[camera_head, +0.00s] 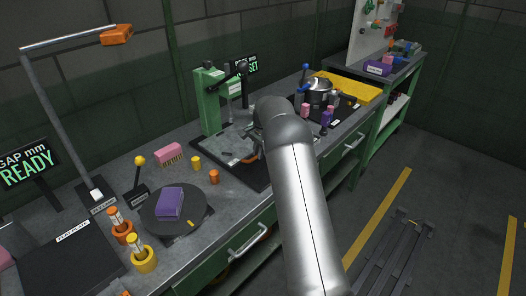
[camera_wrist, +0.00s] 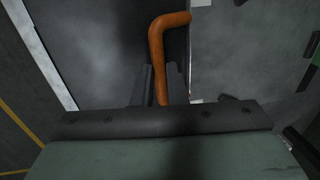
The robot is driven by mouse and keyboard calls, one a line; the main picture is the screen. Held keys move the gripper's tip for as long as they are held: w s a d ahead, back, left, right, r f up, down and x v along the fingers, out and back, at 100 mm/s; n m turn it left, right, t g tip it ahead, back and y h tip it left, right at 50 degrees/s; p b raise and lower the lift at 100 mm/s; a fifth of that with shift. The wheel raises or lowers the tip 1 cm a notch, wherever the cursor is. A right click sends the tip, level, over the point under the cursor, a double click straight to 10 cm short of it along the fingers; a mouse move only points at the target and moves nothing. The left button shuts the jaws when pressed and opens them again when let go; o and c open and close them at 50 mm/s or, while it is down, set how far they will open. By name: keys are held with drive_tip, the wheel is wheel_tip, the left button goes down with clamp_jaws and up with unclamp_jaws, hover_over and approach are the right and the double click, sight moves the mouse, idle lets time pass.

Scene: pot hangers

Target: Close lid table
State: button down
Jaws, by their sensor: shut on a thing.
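An orange bent handle (camera_wrist: 160,50) rises between the fingers of my gripper (camera_wrist: 158,75) in the wrist view, and the fingers are shut on it. Its upper end bends right. A smooth dark grey panel (camera_wrist: 95,55) with a pale left edge lies to its left; I cannot tell surely whether this is the lid. In the head view my gripper (camera_head: 257,147) is low over the dark plate (camera_head: 218,158) beside the green press (camera_head: 209,105). A bit of orange (camera_head: 250,158) shows there. My arm hides much of this spot.
A round dark turntable (camera_head: 190,222) with a purple block (camera_head: 169,203) stands front left, near orange and yellow cups. A lamp post rises at the left.

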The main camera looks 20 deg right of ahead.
drive_tip(key=shift+w+a+r, duration=0.1)
drive_tip(key=shift+w+r, duration=0.05)
drive_tip(key=shift+w, duration=0.05)
drive_tip(key=c, duration=1.5)
unclamp_jaws()
drive_tip(key=shift+w, duration=0.1)
drive_tip(key=shift+o, duration=0.2)
drive_tip(key=s+d+r+b, duration=0.1)
drive_tip(key=s+r, duration=0.2)
drive_tip(key=r, duration=1.4)
drive_tip(key=shift+d, duration=0.2)
